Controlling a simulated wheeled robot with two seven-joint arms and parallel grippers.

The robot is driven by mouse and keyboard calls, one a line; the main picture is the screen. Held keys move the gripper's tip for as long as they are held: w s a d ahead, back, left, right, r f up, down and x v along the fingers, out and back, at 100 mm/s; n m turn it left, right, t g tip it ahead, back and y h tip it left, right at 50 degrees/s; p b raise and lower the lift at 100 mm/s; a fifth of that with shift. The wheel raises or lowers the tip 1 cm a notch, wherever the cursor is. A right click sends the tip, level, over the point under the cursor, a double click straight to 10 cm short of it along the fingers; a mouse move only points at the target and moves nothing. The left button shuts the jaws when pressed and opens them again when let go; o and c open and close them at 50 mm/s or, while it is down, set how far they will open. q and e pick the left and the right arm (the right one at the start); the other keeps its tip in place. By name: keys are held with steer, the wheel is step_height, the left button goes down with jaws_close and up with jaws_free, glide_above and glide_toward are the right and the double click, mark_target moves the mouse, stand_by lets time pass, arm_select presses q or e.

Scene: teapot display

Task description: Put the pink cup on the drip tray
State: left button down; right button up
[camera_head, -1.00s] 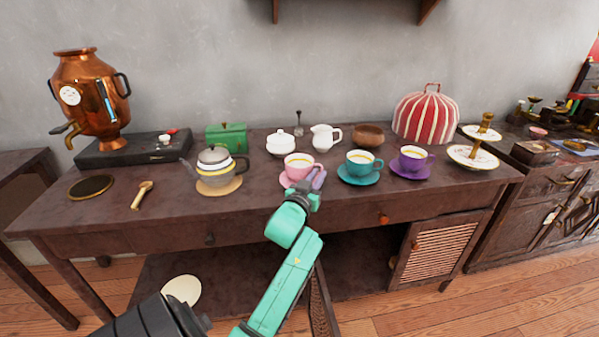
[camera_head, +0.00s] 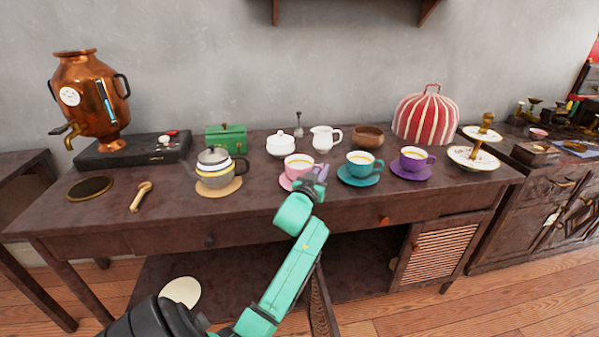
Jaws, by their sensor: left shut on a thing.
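The pink cup (camera_head: 296,172) stands upright at its pink saucer (camera_head: 285,183) near the front middle of the table; I cannot tell whether it is lifted off. My left gripper (camera_head: 320,174) is at the cup's right side and is shut on it, apparently at the handle, which the fingers hide. The drip tray (camera_head: 91,188), a dark round disc with a gold rim, lies at the far left of the table, below the samovar's tap. Nothing stands on it. My right gripper is not in view.
The copper samovar (camera_head: 91,95) stands on a black base at the back left. A teal cup (camera_head: 359,165) stands close on the right, with a purple cup (camera_head: 411,160) beyond.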

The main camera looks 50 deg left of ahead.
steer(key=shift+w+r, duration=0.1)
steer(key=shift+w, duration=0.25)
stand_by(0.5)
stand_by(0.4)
